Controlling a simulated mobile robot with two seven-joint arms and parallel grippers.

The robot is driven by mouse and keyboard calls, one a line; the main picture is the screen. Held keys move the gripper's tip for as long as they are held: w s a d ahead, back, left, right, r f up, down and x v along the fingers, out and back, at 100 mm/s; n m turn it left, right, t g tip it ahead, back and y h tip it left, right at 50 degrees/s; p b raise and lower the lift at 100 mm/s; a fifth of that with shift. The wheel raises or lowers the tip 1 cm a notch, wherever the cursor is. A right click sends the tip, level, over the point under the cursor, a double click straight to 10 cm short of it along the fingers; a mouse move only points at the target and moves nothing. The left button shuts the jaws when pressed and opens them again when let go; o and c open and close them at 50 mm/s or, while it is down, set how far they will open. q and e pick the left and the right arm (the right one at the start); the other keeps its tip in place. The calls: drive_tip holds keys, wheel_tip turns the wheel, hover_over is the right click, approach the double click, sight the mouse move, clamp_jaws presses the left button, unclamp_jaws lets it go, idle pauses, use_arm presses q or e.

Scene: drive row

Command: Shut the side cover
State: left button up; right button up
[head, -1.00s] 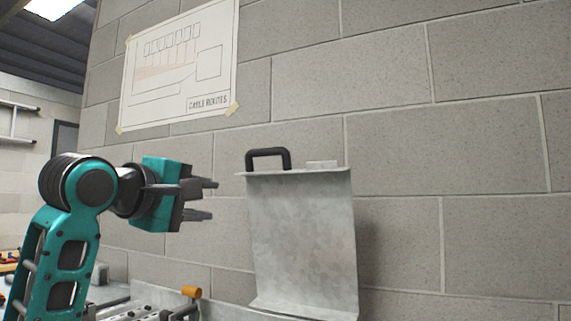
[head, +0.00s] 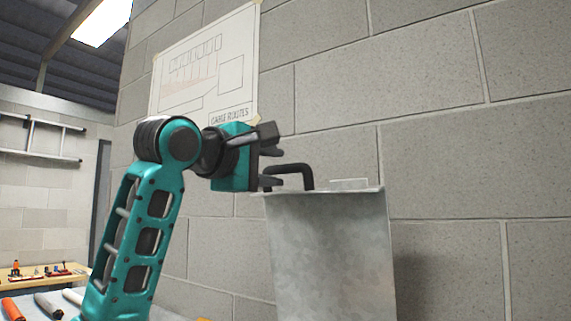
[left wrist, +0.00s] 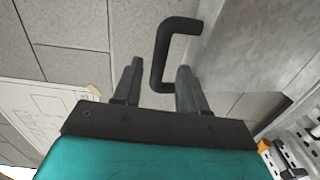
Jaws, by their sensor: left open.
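The side cover (head: 330,255) is a grey metal panel standing open and upright in front of the block wall. A black bar handle (head: 292,169) sits at the left of its top edge. My left gripper (head: 272,147) is open, just left of and slightly above the handle in the head view. In the left wrist view the cover (left wrist: 255,50) is at the upper right. There the handle (left wrist: 160,60) reaches down between the two open fingers (left wrist: 158,78); I cannot tell whether they touch it. My right gripper is in neither view.
A block wall (head: 450,160) with a taped cable drawing (head: 205,68) is close behind the arm and cover. A bench with small items (head: 45,280) and a wall ladder (head: 40,140) are at the far left. Machine parts (left wrist: 290,150) show at lower right in the wrist view.

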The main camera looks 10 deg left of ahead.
sight(282, 169)
use_arm(q)
drive_tip(key=shift+p+x, duration=0.45)
drive_tip(key=shift+x, duration=1.95)
clamp_jaws()
